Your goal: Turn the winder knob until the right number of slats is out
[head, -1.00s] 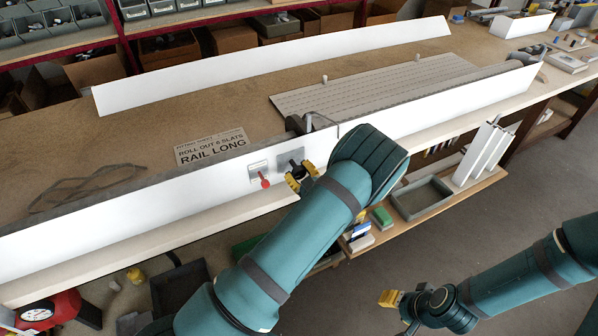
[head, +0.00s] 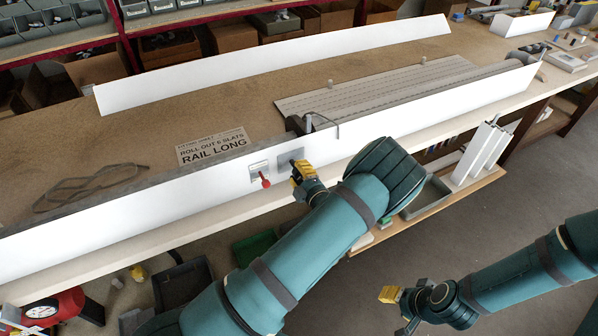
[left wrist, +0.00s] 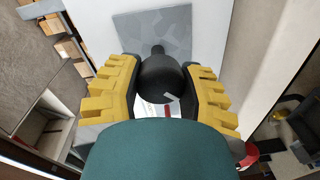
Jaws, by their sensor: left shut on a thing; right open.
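The dark winder knob (left wrist: 163,80) sticks out from a grey plate (left wrist: 152,34) in the left wrist view. My left gripper (head: 301,171) is shut on the knob, one yellow finger on each side; in the head view it mostly hides the knob. The plate (head: 290,157) is on the front white panel. The pale slat curtain (head: 380,86) lies flat on the bench behind the panel, its near edge hidden. My right gripper (head: 398,311) is open and empty, low at the right.
A red lever (head: 265,181) on a small plate sits just left of the knob. The white front panel (head: 130,208) runs along the bench edge. Another long white strip (head: 270,63) stands behind. A dark cord (head: 85,188) lies on the bench. A lower shelf (head: 435,208) holds pale profiles.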

